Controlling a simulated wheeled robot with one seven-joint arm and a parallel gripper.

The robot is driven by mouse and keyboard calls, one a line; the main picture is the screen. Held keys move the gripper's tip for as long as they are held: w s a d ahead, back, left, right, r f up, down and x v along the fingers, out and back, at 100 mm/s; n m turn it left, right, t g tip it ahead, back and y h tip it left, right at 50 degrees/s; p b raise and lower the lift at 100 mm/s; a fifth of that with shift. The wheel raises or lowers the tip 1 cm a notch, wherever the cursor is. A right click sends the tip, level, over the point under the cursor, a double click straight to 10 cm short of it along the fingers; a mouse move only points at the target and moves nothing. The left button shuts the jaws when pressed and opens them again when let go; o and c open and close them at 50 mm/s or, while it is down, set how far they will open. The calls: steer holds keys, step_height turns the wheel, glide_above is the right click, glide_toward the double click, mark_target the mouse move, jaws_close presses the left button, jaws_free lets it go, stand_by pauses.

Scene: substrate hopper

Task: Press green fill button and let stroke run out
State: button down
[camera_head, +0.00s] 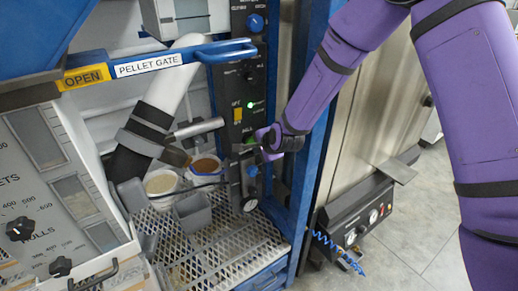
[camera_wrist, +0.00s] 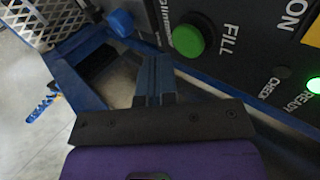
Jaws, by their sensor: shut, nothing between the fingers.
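The round green FILL button (camera_wrist: 188,40) sits on the dark control panel in the wrist view, with the word FILL beside it. My gripper (camera_wrist: 155,75) is shut and empty, its fingers together just below and left of the button in that view. The fingertips appear apart from the button; their exact distance to the panel is hard to judge. In the head view, my gripper (camera_head: 258,140) is at the panel's right edge, and a bit of the green button (camera_head: 249,138) shows beside it. The green READY light (camera_wrist: 313,85) is lit.
A blue knob (camera_wrist: 121,23) lies left of the button. In the head view, a blue frame post (camera_head: 308,120) stands close to my gripper's right. A PELLET GATE bar (camera_head: 150,64) marked OPEN crosses the upper left.

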steer(key=v, duration=0.9)
steer(key=shift+s+d+r, duration=0.1)
steer(key=shift+s+d, duration=0.05)
